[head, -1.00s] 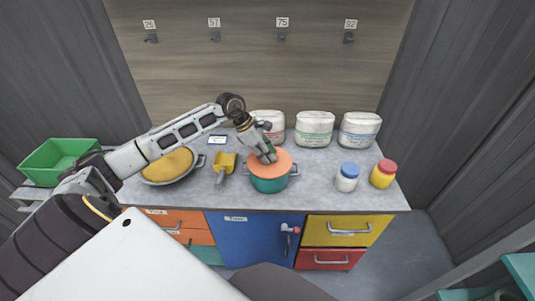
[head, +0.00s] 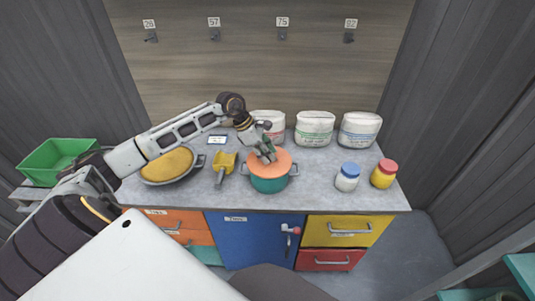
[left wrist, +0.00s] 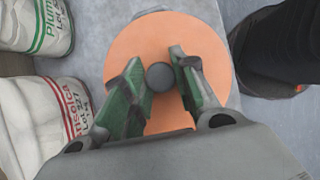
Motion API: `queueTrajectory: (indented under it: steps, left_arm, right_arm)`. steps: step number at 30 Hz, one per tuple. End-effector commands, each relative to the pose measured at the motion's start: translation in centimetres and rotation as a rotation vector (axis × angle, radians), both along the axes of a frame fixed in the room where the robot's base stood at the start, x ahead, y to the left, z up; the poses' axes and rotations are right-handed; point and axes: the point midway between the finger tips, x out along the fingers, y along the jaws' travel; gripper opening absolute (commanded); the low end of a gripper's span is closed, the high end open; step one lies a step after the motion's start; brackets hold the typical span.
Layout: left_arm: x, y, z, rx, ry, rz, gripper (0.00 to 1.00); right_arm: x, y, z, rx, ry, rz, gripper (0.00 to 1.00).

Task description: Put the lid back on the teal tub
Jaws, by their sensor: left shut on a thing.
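The teal tub (head: 268,185) stands on the counter, a little right of its middle, with a handle at each side. The orange lid (head: 285,161) lies over the tub's mouth in the head view. In the left wrist view the lid (left wrist: 180,32) is a round disc with a dark knob (left wrist: 160,77) at its centre. My left gripper (head: 268,158) comes down from above, its green-padded fingers on both sides of the knob, shut on it. The tub is hidden under the lid in the wrist view, so I cannot tell how snugly the lid sits. My right gripper is not seen.
A pan of yellow powder (head: 168,163) and a yellow scoop (head: 224,163) are left of the tub. Several white sacks (head: 314,129) stand behind. A blue-capped jar (head: 347,178) and a red-capped jar (head: 383,175) stand right. Counter between tub and jars is clear.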

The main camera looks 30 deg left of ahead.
Motion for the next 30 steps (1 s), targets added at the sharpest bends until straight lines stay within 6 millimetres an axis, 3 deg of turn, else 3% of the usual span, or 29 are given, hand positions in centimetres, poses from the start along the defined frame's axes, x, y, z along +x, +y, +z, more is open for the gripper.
queueTrajectory:
  steps: [11, 12, 17, 24, 30]
  left_arm:
    - [0.0, 0.0, 0.0, 0.000, 0.000, 0.000, 0.05]
    - [0.0, 0.0, 0.0, 0.000, 0.000, 0.000, 0.30]
    - [0.0, 0.0, 0.0, 0.000, 0.000, 0.000, 0.51]
    - [0.0, 0.0, 0.0, 0.000, 0.001, 0.000, 0.53]
    - [0.0, 0.0, 0.0, 0.000, 0.001, 0.000, 0.74]
  right_arm:
    - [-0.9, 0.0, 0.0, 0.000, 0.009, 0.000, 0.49]
    - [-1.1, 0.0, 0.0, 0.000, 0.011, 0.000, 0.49]
    - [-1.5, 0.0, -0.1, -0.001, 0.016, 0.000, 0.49]
    - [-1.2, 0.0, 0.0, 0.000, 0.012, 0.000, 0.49]
    - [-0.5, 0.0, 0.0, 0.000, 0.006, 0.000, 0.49]
